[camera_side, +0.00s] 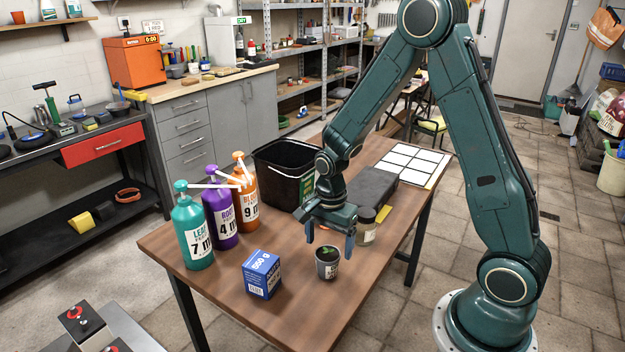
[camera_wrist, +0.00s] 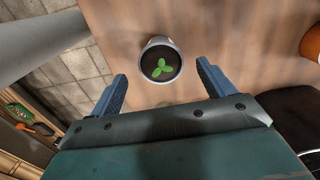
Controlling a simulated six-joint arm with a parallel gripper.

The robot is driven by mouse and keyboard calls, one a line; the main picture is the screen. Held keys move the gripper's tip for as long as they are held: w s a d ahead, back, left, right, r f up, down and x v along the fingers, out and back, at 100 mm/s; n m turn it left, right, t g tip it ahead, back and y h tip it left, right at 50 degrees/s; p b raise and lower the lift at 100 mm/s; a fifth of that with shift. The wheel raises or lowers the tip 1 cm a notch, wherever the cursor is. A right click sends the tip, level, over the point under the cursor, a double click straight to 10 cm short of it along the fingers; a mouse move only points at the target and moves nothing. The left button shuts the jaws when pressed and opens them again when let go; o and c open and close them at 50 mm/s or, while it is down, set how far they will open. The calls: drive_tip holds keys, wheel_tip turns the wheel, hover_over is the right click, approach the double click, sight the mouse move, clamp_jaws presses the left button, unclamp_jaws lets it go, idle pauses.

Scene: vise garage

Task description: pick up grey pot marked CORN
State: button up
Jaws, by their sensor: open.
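A small grey pot (camera_side: 327,264) with a green seedling stands upright near the table's front edge in the side view. Its white label is too small to read. In the wrist view the pot (camera_wrist: 161,68) is seen from above, with dark soil and green leaves, just beyond the fingertips and roughly centred between them. My gripper (camera_side: 331,240) points down above and slightly behind the pot, with its blue fingers apart and nothing between them. The open fingers also show in the wrist view (camera_wrist: 161,72).
A blue box (camera_side: 262,275) stands left of the pot. A lidded jar (camera_side: 366,228) stands close behind my gripper. Teal (camera_side: 193,232), purple (camera_side: 221,222) and orange (camera_side: 246,200) pump bottles, a black bin (camera_side: 272,172), a dark block (camera_side: 372,184) and a white grid tray (camera_side: 425,168) occupy the table.

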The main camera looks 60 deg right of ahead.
sight(328, 253)
drive_tip(key=shift+f, duration=0.45)
drive_tip(key=shift+w+a+f, duration=0.1)
drive_tip(key=shift+f, duration=2.5)
drive_tip(key=c, duration=1.1)
